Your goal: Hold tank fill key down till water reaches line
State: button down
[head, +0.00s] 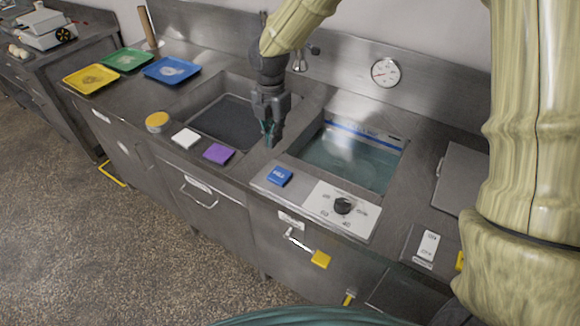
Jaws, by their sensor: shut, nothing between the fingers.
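The blue key (279,176) with white lettering sits on the counter's front strip. The tank (395,172) to its right holds pale teal water (345,160). A blue line (362,133) runs along the tank's back wall. The water surface appears slightly below it, but the exact gap is hard to tell. My gripper (269,137) points down, shut and empty, above and behind the blue key in the picture, near the divider between the basin and the tank. It appears apart from the key.
A purple pad (219,153), a white pad (185,138) and a yellow round item (157,121) lie along the left front edge. An empty dark basin (228,118) is left of my gripper. A dial gauge (386,72) is behind.

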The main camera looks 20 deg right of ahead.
jog(key=shift+d+r, duration=0.1)
jog(key=shift+d, duration=0.05)
jog(key=p, duration=0.5)
send_near(276, 178)
notch_tip(276, 178, down, 7)
jog(key=shift+r, duration=0.15)
jog(key=shift+f, duration=0.2)
dwell(0.3)
jog(key=shift+f, duration=0.1)
